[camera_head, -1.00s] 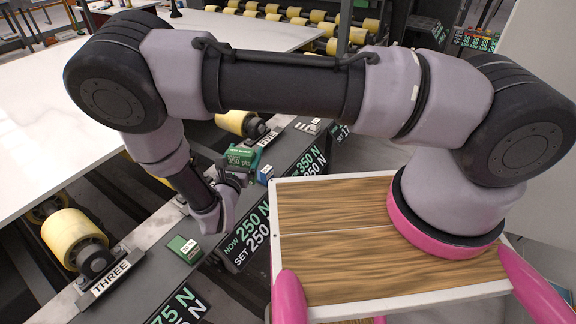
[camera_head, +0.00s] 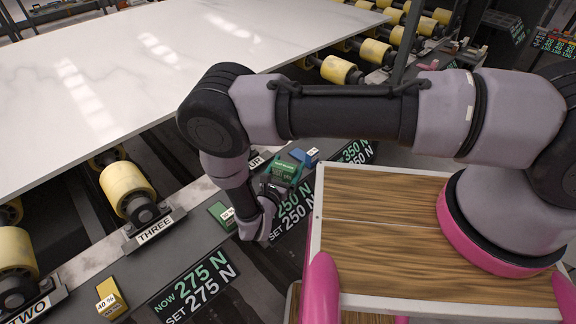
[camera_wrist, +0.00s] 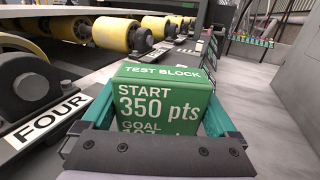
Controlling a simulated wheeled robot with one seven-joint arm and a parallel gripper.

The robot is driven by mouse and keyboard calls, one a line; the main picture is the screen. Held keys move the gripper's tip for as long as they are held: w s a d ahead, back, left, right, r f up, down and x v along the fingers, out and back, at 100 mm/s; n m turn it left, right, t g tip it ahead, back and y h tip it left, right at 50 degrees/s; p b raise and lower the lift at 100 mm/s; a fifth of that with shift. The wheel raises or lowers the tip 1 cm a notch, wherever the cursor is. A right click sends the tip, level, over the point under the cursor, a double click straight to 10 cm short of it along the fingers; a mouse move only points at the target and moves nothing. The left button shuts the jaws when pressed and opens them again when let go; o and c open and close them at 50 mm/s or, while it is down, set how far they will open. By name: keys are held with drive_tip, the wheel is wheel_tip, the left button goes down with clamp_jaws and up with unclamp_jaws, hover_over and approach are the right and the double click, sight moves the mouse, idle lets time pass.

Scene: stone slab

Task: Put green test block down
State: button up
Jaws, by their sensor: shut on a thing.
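The green test block (camera_wrist: 165,95) is between the two teal fingers of my gripper (camera_wrist: 160,122) in the wrist view. Its face reads "TEST BLOCK", "START 350 pts" and a partly hidden "GOAL" line. In the head view the green test block (camera_head: 284,172) shows at the end of my arm, over the dark rail near the "250 N" display. My gripper (camera_head: 277,184) is shut on it, mostly hidden by my wrist. Whether the block touches the rail cannot be told.
A smaller green block (camera_head: 221,214) and a yellow "40 %" block (camera_head: 110,298) sit on the rail (camera_head: 180,240), left of my gripper. A blue block (camera_head: 305,157) is close beyond it. A white slab (camera_head: 130,80) lies over yellow rollers (camera_head: 125,188).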

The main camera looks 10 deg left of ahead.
drive_tip(key=o, duration=1.6)
drive_tip(key=shift+f, duration=0.15)
drive_tip(key=shift+c, duration=0.2)
drive_tip(key=shift+r, duration=0.25)
drive_tip(key=v, duration=1.2)
